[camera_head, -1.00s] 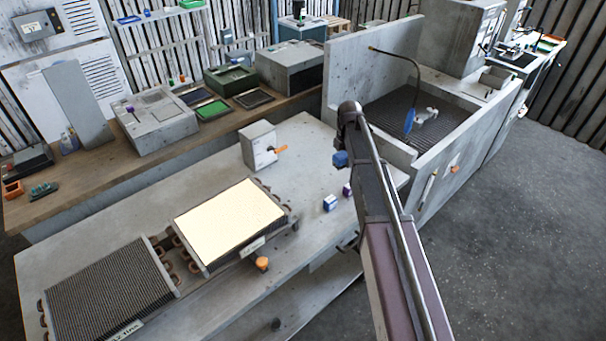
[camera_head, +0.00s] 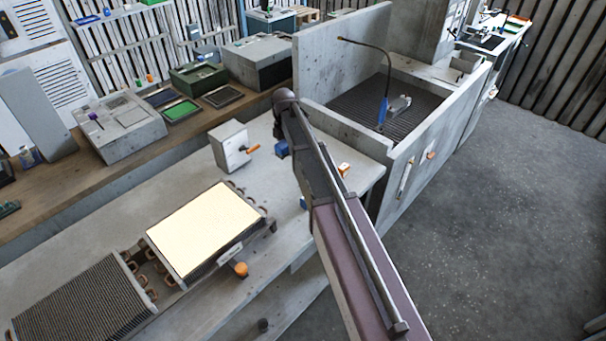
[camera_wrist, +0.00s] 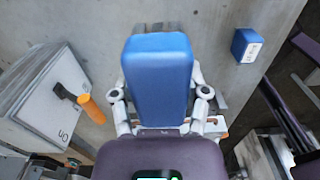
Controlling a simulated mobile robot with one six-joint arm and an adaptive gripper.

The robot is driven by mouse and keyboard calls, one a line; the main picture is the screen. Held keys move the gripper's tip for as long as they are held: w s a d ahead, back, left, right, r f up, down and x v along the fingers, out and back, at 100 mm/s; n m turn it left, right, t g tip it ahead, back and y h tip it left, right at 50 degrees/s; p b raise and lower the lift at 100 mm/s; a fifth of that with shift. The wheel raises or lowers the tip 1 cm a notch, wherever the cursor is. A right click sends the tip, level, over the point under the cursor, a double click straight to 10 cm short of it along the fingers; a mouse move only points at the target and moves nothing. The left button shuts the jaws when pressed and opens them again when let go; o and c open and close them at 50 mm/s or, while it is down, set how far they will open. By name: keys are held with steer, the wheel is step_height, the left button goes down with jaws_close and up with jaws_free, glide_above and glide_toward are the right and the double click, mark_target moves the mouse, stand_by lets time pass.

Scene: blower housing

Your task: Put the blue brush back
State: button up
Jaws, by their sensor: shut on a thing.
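The blue brush (camera_wrist: 158,75) shows in the wrist view as a blue block with rounded edges. My gripper (camera_wrist: 160,102) is shut on it, with one finger at each side. In the head view a blue piece, seemingly the brush (camera_head: 281,149), shows at the end of my arm, over the grey bench (camera_head: 262,180). My arm hides most of the gripper there. A separate small blue box with a white label (camera_wrist: 247,46) stands on the bench, right of the brush in the wrist view.
A grey switch box with an orange handle (camera_head: 230,146) stands left of my gripper. A bright panel (camera_head: 203,228) and a finned coil (camera_head: 82,302) lie nearer. A small orange-and-white box (camera_head: 344,169) sits right of my arm.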

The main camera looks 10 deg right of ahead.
steer(key=shift+w+d+f+b, duration=0.2)
steer(key=shift+d+f+b, duration=0.25)
steer(key=shift+d, duration=0.2)
steer(key=shift+w+d+f+b, duration=0.15)
steer(key=shift+d+f+b, duration=0.15)
steer(key=shift+d, duration=0.4)
steer(key=shift+w+d+f+b, duration=0.15)
steer(key=shift+d+f+b, duration=0.15)
steer(key=shift+d, duration=0.45)
steer(key=shift+w+d+f+b, duration=0.15)
steer(key=shift+d+f+b, duration=0.15)
steer(key=shift+d, duration=0.4)
steer(key=shift+f, duration=0.1)
step_height(320, 180, down, 6)
steer(key=b, duration=0.6)
steer(key=shift+f+b, duration=1.9)
steer(key=shift+b, duration=0.1)
steer(key=shift+f, duration=0.15)
steer(key=o, duration=1)
